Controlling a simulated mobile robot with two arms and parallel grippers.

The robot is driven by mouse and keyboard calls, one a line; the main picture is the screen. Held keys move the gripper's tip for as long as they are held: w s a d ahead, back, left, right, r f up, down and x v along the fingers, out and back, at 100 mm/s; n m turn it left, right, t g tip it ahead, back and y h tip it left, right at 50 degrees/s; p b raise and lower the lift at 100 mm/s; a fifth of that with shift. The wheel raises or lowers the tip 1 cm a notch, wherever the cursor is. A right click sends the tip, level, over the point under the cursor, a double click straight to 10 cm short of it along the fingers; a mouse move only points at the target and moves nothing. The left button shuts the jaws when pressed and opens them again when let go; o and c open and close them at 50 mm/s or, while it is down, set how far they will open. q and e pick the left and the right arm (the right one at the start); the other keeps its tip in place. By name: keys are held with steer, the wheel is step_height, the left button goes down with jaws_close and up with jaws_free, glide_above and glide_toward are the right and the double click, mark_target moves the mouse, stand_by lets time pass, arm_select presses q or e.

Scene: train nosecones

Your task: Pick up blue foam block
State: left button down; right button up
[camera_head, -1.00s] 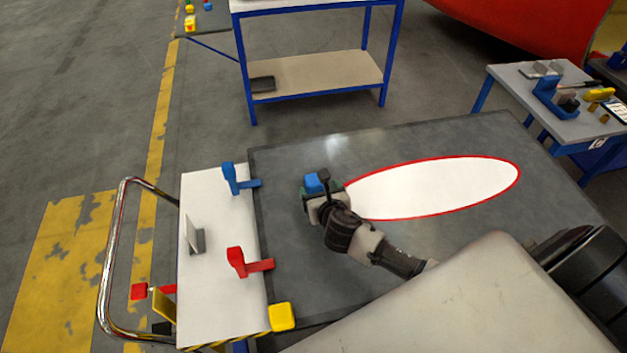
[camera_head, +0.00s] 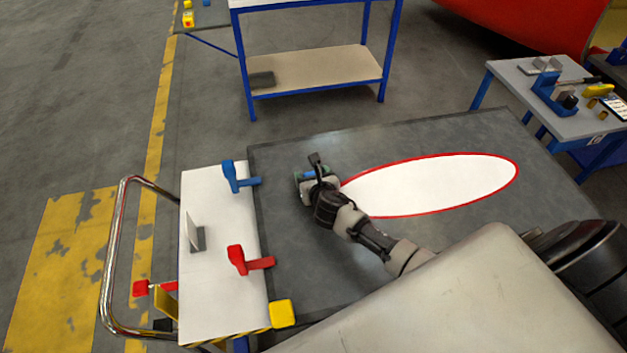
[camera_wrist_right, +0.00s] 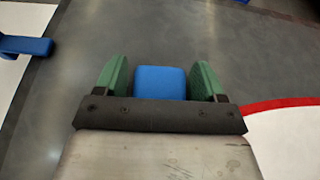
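The blue foam block (camera_wrist_right: 160,82) lies on the dark grey table top (camera_head: 420,140). In the right wrist view it sits between the two green fingers of my right gripper (camera_wrist_right: 160,80). The right finger is very close to the block, and a narrow gap shows at the left finger. The gripper appears open around it. In the head view my right gripper (camera_head: 308,180) is over the block, and only a blue sliver (camera_head: 312,174) of it shows. My left gripper is not in view.
A white oval with a red rim (camera_head: 430,185) lies to the right on the table. A side table (camera_head: 570,120) with tools stands at far right.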

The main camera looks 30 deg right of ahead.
steer(key=c, duration=0.7)
steer(key=shift+c, duration=0.2)
